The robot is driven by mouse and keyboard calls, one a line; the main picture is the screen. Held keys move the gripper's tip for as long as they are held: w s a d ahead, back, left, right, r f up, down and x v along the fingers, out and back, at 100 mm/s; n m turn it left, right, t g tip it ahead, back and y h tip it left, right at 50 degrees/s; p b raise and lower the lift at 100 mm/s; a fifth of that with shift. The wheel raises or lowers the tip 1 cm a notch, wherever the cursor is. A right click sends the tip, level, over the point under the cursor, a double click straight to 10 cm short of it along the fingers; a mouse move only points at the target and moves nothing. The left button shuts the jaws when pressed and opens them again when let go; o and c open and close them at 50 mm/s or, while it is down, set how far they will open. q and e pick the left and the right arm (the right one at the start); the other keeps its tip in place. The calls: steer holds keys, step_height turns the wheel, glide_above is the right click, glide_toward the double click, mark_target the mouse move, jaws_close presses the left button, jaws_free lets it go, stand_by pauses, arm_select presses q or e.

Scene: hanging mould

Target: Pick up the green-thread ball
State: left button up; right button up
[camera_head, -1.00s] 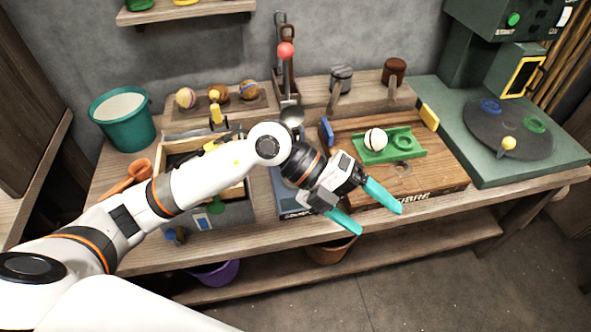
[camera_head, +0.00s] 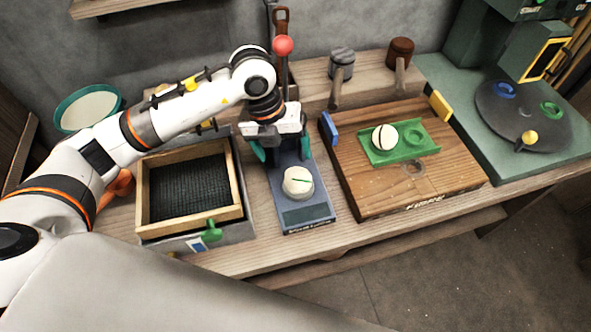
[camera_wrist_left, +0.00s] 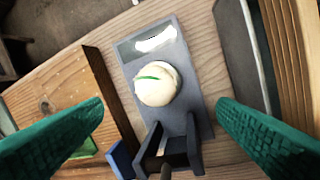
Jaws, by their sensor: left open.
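A cream ball with a green thread line (camera_head: 298,182) rests on a dark blue-grey scale-like stand (camera_head: 305,216). In the left wrist view the ball (camera_wrist_left: 157,85) sits near the middle, with its green stripe at the top, on the stand's plate (camera_wrist_left: 196,75). My left gripper (camera_head: 282,150) is open and empty. It points down over the back part of the stand, behind the ball. In the left wrist view its teal fingers (camera_wrist_left: 160,108) lie wide apart on either side, with the ball between and beyond them, not touched. My right gripper is not in view.
A white ball with a dark line (camera_head: 384,138) sits on a green tray (camera_head: 412,149) on a wooden board (camera_head: 375,196) to the right. A wooden-framed sieve box (camera_head: 190,228) stands left. A red-knobbed lever (camera_head: 283,46) rises behind the stand.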

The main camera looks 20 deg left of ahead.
mark_target(296, 175)
arm_select(q)
steer(key=x, duration=0.4)
steer(key=shift+s+d+f, duration=0.1)
steer(key=shift+s+d, duration=0.1)
steer(key=shift+w+d+f, duration=0.1)
steer(key=shift+f, duration=0.45)
steer(key=p+x, duration=0.1)
steer(key=x, duration=0.3)
steer(key=shift+d+f, duration=0.15)
steer(key=shift+d, duration=0.1)
steer(key=shift+f, duration=0.2)
steer(key=c, duration=1)
steer(key=shift+c, duration=0.3)
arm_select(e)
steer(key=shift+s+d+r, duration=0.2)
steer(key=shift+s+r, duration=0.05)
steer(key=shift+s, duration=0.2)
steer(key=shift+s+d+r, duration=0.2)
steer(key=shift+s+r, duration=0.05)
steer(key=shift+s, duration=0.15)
